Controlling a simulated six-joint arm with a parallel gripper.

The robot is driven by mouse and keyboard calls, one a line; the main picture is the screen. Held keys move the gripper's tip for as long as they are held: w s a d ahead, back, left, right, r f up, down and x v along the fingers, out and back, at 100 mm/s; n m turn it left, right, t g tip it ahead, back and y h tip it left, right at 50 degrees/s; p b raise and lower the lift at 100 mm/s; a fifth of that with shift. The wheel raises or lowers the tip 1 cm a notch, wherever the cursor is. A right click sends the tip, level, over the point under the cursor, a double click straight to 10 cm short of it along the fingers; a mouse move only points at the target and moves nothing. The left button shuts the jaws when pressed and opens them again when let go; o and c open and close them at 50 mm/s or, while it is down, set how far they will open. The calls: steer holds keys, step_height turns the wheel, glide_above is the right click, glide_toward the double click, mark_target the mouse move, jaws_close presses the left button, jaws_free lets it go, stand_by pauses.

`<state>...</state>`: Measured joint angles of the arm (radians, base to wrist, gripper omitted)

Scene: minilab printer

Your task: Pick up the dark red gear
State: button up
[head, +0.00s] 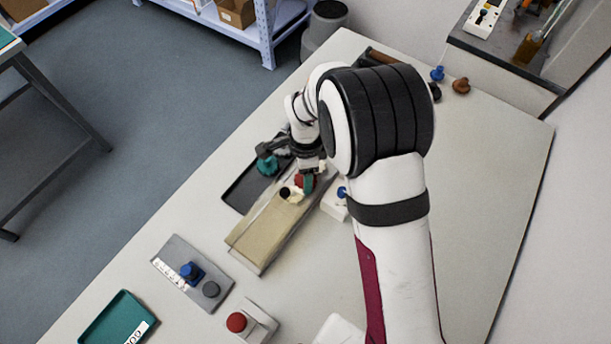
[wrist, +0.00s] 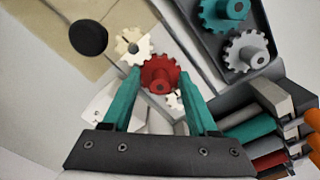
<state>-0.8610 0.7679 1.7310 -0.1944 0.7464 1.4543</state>
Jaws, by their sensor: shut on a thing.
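The dark red gear (wrist: 160,72) sits between the teal fingertips of my gripper (wrist: 160,78) in the wrist view. My gripper is shut on it, with a finger on each side. In the head view, a small part of the red gear (head: 299,181) shows beside a teal finger, below my wrist. It is over the upper end of the beige tray (head: 252,238). I cannot tell whether it is clear of the surface. A cream gear (wrist: 133,46) lies close beside the red gear, and a small pale toothed part (wrist: 173,100) shows between the fingers.
A black round piece (wrist: 88,38) lies on the beige tray. A dark tray (head: 237,192) beside it holds a teal gear (wrist: 223,12) and a grey gear (wrist: 247,50). A grey plate (head: 172,252), a red button (head: 237,322) and a green bin (head: 112,316) stand nearer.

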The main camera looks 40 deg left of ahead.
steer(key=shift+r, duration=0.1)
steer(key=shift+r, duration=0.4)
step_height(320, 180, up, 3)
steer(key=shift+f, duration=0.1)
steer(key=w+d+r, duration=0.3)
steer(key=d+r, duration=0.4)
steer(key=d, duration=0.4)
steer(key=shift+w, duration=0.35)
steer(key=shift+r, duration=0.1)
